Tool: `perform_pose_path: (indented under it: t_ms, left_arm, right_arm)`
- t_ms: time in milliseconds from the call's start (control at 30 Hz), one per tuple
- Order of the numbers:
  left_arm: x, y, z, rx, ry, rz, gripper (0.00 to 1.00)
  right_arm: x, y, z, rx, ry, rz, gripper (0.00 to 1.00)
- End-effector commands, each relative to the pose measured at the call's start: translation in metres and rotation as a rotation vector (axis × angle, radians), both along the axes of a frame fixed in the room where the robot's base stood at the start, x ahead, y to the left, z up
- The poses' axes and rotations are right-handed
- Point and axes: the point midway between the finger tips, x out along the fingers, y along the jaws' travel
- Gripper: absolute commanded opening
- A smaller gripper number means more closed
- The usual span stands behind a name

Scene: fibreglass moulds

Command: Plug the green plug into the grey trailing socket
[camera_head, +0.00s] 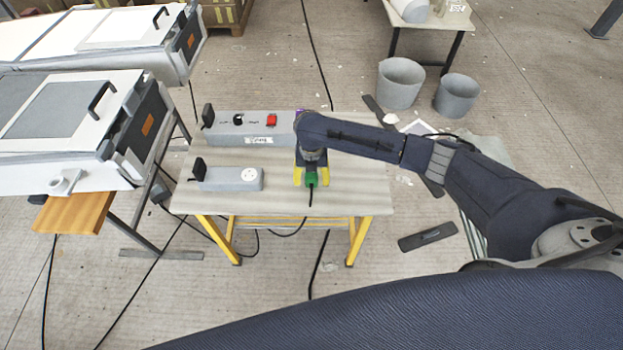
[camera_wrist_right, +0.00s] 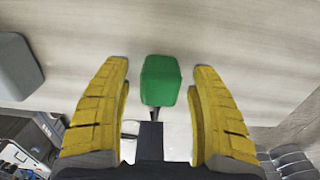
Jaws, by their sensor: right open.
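The green plug (camera_head: 311,180) is near the front edge of the small table, with a black cable running down from it. In the right wrist view the green plug (camera_wrist_right: 160,82) lies between the two yellow fingers, with a gap on each side. My right gripper (camera_head: 312,178) is open and points down around it; in the wrist view the gripper (camera_wrist_right: 161,88) touches neither side of it. The grey trailing socket (camera_head: 230,179) lies to the left on the same table, with a round white outlet on top at its right end. My left gripper is not in view.
A grey box (camera_head: 215,128) with a red switch and a black knob stands behind the socket. The table top (camera_head: 350,190) is bare right of the gripper. White moulding units (camera_head: 70,125) stand at left. Two grey buckets (camera_head: 401,84) stand on the floor behind.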

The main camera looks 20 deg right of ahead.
Motion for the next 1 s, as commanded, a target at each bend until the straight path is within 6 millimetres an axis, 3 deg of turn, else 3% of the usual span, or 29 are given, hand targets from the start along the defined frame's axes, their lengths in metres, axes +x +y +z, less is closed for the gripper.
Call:
perform_pose_path:
  t_ms: [133,600,1000]
  left_arm:
    - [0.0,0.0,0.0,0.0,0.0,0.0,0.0]
    - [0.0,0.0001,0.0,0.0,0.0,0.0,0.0]
    - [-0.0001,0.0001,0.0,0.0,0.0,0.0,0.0]
  right_arm:
    - [0.0001,-0.0001,0.0002,0.0,0.0,0.0,0.61]
    - [0.0001,-0.0002,0.0003,0.0,0.0,0.0,0.08]
    - [0.0003,-0.0003,0.0025,0.0,-0.001,0.0,0.08]
